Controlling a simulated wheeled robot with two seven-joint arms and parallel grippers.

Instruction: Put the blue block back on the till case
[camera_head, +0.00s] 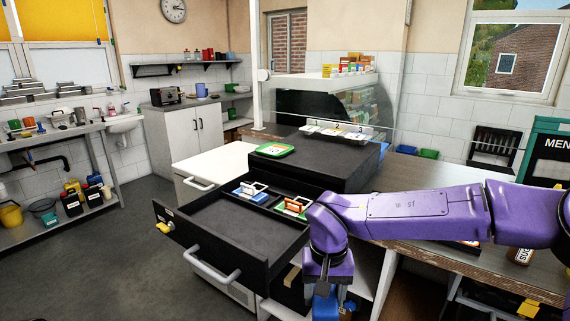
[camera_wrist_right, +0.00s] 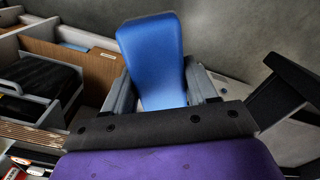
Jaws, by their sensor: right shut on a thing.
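The blue block (camera_wrist_right: 152,55) sits between the two grey fingers of my right gripper (camera_wrist_right: 158,80) in the right wrist view. In the head view the block (camera_head: 322,309) shows partly at the bottom edge, below my purple right wrist, in my right gripper (camera_head: 327,297). The gripper is shut on it, in front of the counter and beside the open drawer. The black till case (camera_head: 318,158) stands on the counter, behind and above the block. A green tray with a white card (camera_head: 274,149) lies on its left part. My left gripper is not in view.
A clear screen (camera_head: 330,100) stands behind the case. Open shelves (camera_wrist_right: 60,65) lie left in the wrist view. The case's top is largely bare.

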